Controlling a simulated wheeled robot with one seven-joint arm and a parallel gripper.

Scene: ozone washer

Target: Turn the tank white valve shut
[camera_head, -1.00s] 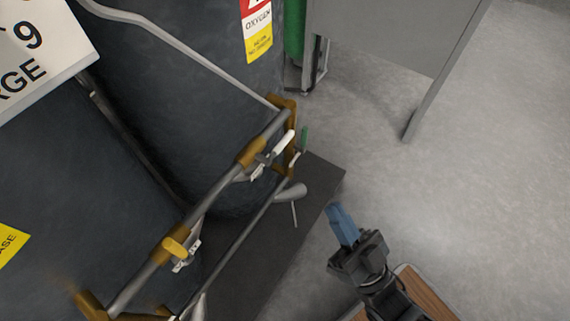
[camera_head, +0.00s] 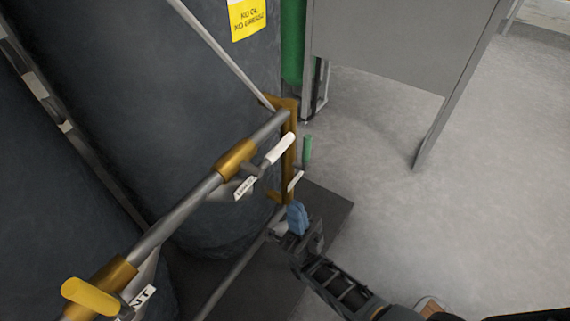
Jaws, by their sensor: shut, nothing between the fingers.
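The white valve handle (camera_head: 279,149) sits on the upper grey pipe, beside a brass fitting (camera_head: 236,159), in front of the dark tank (camera_head: 170,100). It points up and to the right, at a slant to the pipe. A paper tag (camera_head: 245,188) hangs below it. My gripper (camera_head: 297,217) has blue fingers, shut and empty. It is below and slightly right of the white handle, near the lower pipe, apart from the handle. Whether it touches the lower pipe I cannot tell.
A yellow valve handle (camera_head: 90,296) is on the same pipe at lower left. A green handle (camera_head: 308,149) stands right of the brass elbow (camera_head: 287,115). A grey panel on legs (camera_head: 400,40) stands behind. The floor (camera_head: 480,200) at right is clear.

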